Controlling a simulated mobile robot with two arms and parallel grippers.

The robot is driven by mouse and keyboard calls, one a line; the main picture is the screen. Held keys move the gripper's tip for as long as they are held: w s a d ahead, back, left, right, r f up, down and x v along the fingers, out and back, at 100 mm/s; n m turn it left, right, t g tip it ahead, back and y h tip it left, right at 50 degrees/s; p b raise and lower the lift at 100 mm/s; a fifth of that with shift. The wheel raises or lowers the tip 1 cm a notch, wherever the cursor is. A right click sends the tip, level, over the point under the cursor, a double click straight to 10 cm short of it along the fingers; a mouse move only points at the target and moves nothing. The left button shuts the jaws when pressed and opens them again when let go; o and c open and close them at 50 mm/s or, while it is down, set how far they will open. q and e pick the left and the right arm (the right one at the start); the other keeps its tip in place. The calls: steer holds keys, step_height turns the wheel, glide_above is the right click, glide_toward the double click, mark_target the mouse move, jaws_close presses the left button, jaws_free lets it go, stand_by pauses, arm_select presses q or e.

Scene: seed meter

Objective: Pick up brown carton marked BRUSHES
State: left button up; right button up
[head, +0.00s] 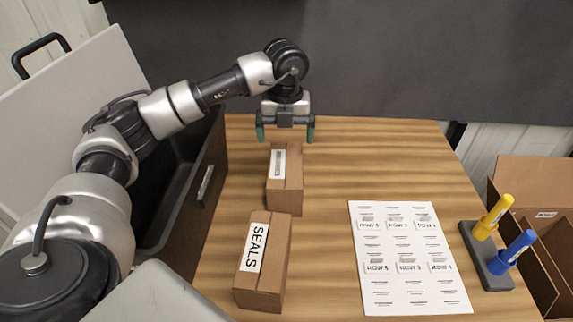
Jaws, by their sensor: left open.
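Two brown cartons stand on the wooden table. The nearer carton (264,262) has a white label reading SEALS. The farther carton (285,180) has a white label with dark print too small to read, so I cannot confirm it says BRUSHES. My left gripper (285,134) is open and empty, its green-tipped fingers pointing down near the far end of the farther carton. I see a gap between the fingers and no carton in it. The exact height above the table is hard to tell. My right gripper is not in view.
A printed sheet (407,255) lies right of the cartons. A dark stand (484,262) holds a yellow marker (492,217) and a blue marker (512,252). An open cardboard box (535,185) is at the right edge, and a dark open case (205,175) at the left. The table's far right is clear.

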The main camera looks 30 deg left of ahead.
mark_target(286, 165)
arm_select(q)
steer(key=f, duration=0.4)
steer(key=shift+s+d, duration=0.15)
steer(key=shift+s, duration=0.15)
step_height(286, 165, down, 6)
steer(key=shift+r+p, duration=0.25)
steer(key=shift+p, duration=0.8)
steer(key=shift+f, duration=0.25)
steer(key=shift+c, duration=0.8)
steer(key=c, duration=0.7)
steer(key=shift+w+r, duration=0.1)
steer(key=shift+c, duration=0.8)
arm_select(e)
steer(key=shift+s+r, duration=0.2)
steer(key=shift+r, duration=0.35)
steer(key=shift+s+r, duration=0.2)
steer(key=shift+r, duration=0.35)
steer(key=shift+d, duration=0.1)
